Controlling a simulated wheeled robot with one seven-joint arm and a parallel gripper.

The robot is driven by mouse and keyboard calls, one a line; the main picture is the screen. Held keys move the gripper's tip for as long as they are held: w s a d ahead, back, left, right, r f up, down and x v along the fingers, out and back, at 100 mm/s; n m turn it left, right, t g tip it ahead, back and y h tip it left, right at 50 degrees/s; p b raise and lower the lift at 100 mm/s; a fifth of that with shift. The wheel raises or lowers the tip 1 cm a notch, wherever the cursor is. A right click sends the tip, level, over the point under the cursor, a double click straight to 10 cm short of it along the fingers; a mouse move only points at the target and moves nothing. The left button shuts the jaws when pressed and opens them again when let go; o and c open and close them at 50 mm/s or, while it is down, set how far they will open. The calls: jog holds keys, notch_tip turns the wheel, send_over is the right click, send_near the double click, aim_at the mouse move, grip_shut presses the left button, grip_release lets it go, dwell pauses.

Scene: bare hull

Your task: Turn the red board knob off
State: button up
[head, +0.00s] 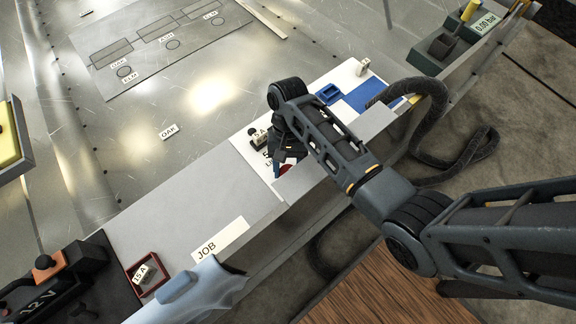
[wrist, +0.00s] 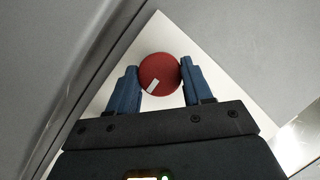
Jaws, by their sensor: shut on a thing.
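The red board knob (wrist: 158,72) is round, with a white pointer mark toward its lower left edge in the wrist view. My gripper (wrist: 160,82) has a blue finger on each side of the knob and is shut on it. In the head view, a small part of the red knob (head: 284,169) shows beside my gripper (head: 282,165); my wrist and arm hide the rest. The knob sits on a white board (head: 249,157). Labels beside it are partly hidden, so I cannot read the knob's positions.
A black box marked 12 V (head: 45,290) and a red tray (head: 147,276) with a 15 A piece stand at the lower left. A blue piece (head: 328,94) lies right of my gripper. A thick dark hose (head: 432,125) loops behind my arm. The metal surface behind is largely clear.

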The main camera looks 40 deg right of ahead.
jog(key=shift+r+p, duration=0.1)
jog(key=shift+p, duration=0.2)
jog(key=n+p, duration=0.1)
jog(key=n, duration=0.1)
jog(key=n+g+h+p, duration=0.1)
jog(key=n, duration=0.1)
jog(key=shift+w+a+r+p, duration=0.1)
jog(key=shift+a+r+p, duration=0.05)
jog(key=shift+p, duration=0.2)
jog(key=n+h+p, duration=0.2)
jog(key=n, duration=0.2)
jog(key=shift+a+p, duration=0.1)
jog(key=shift+p, duration=0.2)
jog(key=n+h+p, duration=0.1)
jog(key=n, duration=0.1)
jog(key=n+p, duration=0.1)
jog(key=n, duration=0.2)
jog(key=shift+a+h, duration=0.1)
jog(key=shift+h, duration=0.3)
jog(key=shift+a+f+n+t+h+p, duration=0.1)
jog(key=shift+n+t+h+p, duration=0.2)
jog(key=shift+n+p, duration=0.5)
jog(key=shift+f+n+t+h+p, duration=0.1)
jog(key=shift+n+t+h+p, duration=0.2)
jog(key=shift+n, duration=0.8)
jog(key=o, duration=1)
